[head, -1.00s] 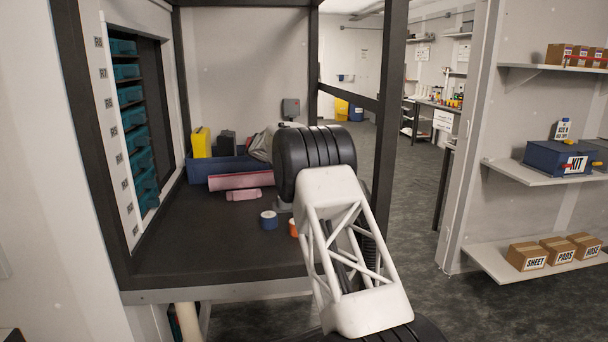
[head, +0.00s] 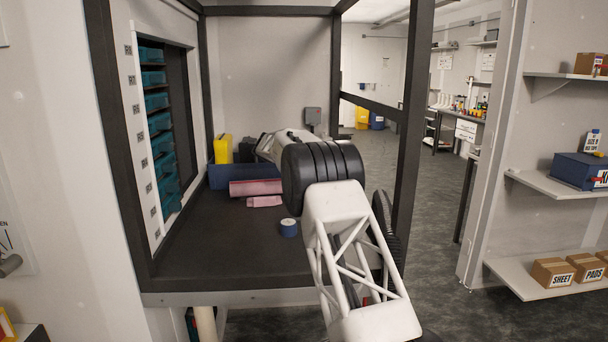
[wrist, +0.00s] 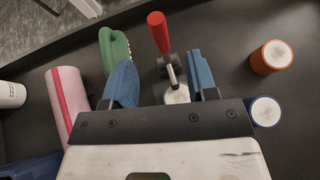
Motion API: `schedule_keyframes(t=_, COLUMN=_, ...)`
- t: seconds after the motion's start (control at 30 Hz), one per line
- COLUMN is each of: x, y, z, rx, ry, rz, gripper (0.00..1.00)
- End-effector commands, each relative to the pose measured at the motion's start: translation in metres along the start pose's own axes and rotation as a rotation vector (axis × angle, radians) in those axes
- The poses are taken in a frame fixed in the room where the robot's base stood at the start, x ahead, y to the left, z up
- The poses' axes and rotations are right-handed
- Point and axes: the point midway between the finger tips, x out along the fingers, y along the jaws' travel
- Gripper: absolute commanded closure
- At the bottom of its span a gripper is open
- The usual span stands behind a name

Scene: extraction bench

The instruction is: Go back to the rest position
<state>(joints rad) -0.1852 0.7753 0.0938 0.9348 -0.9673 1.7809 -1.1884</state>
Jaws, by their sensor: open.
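My gripper (wrist: 162,78) shows in the wrist view with its two blue fingers apart. It is open above the dark bench top (head: 215,255). A red-handled tool with a metal stem (wrist: 158,35) appears between the fingers in that view; nothing is gripped. A green ridged object (wrist: 114,48) is just beyond the left finger. In the head view my arm's black joint and white lattice link cover the right part of the bench, and the fingers are hidden.
On the bench are a blue bin (head: 222,176), a yellow box (head: 223,149), a pink roll (head: 255,187), a smaller pink piece (head: 264,201) and a blue roll (head: 288,227). An orange cylinder (wrist: 271,57) lies right of the fingers. Dark frame posts (head: 411,130) flank the bench. Its front left is clear.

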Motion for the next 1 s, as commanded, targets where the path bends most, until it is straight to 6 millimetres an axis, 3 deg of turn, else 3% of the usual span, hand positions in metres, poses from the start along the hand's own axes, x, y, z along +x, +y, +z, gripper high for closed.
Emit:
schedule_keyframes(t=0.37, x=0.003, y=-0.021, z=0.025, rx=0.041, ry=0.047, rz=0.007, gripper=0.47)
schedule_keyframes(t=1.0, x=0.021, y=-0.127, z=0.106, rx=0.231, ry=0.248, rz=0.005, gripper=0.47)
